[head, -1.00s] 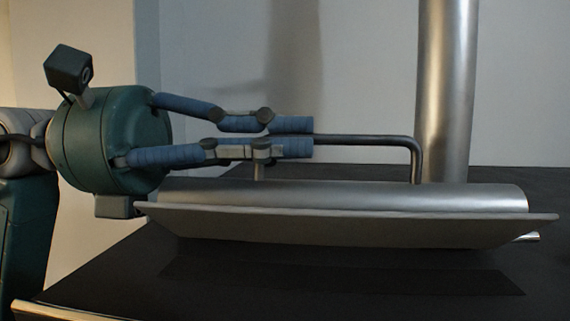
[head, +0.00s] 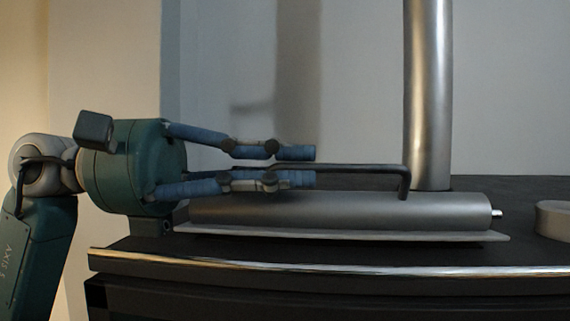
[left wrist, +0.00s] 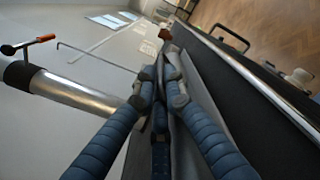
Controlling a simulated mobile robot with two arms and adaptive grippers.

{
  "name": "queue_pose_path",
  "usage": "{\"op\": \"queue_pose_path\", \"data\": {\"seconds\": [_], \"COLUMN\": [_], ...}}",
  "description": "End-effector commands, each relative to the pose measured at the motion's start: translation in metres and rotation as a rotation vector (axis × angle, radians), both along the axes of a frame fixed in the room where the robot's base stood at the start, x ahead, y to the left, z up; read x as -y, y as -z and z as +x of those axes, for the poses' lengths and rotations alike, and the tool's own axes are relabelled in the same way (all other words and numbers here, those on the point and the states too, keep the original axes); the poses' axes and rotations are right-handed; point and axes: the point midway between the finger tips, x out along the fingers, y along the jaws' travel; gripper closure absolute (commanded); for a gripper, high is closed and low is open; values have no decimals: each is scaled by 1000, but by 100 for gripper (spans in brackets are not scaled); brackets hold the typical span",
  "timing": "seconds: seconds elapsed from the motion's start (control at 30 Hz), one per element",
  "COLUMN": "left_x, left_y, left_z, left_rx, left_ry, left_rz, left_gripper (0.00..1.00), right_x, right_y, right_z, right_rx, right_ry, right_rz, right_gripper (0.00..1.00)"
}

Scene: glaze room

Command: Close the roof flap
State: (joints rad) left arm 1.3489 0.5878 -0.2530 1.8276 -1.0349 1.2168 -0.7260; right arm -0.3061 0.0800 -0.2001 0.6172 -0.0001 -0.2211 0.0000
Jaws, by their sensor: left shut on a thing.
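The roof flap (head: 350,235) is a grey metal plate lying almost level over the dark top (head: 530,200), its front edge now thin in the head view. A rounded metal barrel (head: 340,210) runs along it. A dark bent bar handle (head: 365,167) stands above the barrel. My left gripper (head: 298,166) reaches in from the left and is shut on this handle, one finger above and one below. In the left wrist view my left gripper (left wrist: 160,75) has its fingers close together; the grip itself is hard to see there. My right gripper is out of view.
A metal flue pipe (head: 428,95) rises behind the flap, and it also shows in the left wrist view (left wrist: 75,90). A chrome rail (head: 330,270) runs along the front edge. A round grey piece (head: 553,220) sits at the right. A red-handled part (left wrist: 40,39) is beside the pipe.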

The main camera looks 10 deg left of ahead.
Motion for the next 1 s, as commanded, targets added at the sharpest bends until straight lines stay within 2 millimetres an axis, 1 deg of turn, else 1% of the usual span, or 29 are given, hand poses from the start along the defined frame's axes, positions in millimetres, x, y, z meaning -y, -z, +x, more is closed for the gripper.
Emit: {"op": "queue_pose_path", "data": {"seconds": [0.37,0.4,0.43,0.47,0.7,0.83,0.93,1.0], "left_x": [1,1,1,1,1,-1,-10,-21], "left_y": [1,1,1,1,0,0,0,0], "left_z": [-2,-2,-2,-1,-1,0,0,1], "left_rx": [-9,-9,-9,-9,-5,-5,-6,-7], "left_ry": [9,9,8,8,6,3,2,1], "left_rz": [-3,-3,-2,-2,-1,-1,-1,-2], "left_gripper": [100,84,78,74,74,74,74,74], "right_x": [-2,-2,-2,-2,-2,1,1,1], "right_y": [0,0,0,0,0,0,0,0], "right_z": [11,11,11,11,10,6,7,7], "right_rx": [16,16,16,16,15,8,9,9], "right_ry": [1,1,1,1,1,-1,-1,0], "right_rz": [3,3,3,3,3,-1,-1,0], "right_gripper": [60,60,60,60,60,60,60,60]}}
